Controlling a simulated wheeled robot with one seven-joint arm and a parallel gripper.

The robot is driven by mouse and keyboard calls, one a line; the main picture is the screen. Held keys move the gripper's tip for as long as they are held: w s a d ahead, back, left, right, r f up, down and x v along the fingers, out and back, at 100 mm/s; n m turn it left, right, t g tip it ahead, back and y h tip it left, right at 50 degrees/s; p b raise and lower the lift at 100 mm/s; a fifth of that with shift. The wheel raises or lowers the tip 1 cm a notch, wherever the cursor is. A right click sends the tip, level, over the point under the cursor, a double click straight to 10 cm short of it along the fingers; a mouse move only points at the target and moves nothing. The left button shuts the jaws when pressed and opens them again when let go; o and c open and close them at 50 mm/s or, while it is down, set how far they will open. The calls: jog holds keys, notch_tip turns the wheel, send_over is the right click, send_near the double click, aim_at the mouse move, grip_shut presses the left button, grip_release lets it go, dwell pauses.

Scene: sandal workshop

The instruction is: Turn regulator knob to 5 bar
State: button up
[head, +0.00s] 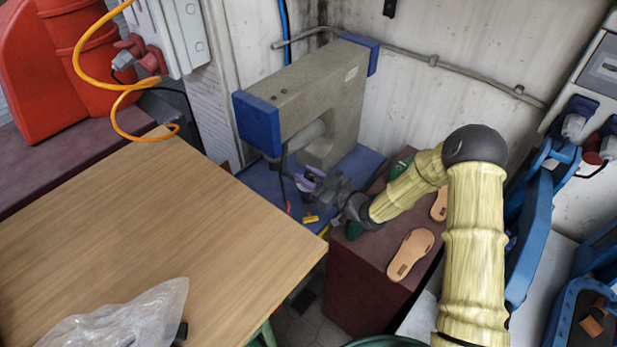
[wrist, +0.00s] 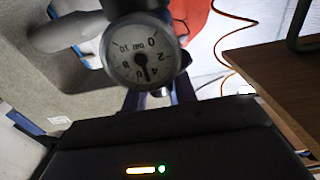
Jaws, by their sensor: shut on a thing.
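The regulator's round pressure gauge (wrist: 141,55) faces the wrist camera, its dial turned so that "bar" reads upside down. Its needle points down between the 4 and the 6, close to the middle of that gap. My gripper (head: 306,181) is at the front of the blue-and-grey press machine, under its overhanging head. Its jaws are shut on the regulator knob. The knob itself is hidden behind the gauge and the jaws. In the wrist view, parts of my dark blue fingers show just below the gauge.
The grey press (head: 312,95) with blue ends stands close above my gripper. A wooden table (head: 150,235) is at left, with a clear plastic bag (head: 125,318). Tan sandal soles (head: 410,255) lie on a dark red bench (head: 352,285) beneath my arm. An orange hose (head: 112,95) hangs at upper left.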

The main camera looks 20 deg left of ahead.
jog(key=o, duration=0.9)
jog(key=shift+o, duration=0.2)
jog(key=shift+s+d+b, duration=0.15)
jog(key=shift+d+b, duration=0.2)
jog(key=shift+d, duration=0.15)
jog(key=b+v, duration=0.6)
jog(key=v, duration=1)
jog(key=shift+d, duration=0.2)
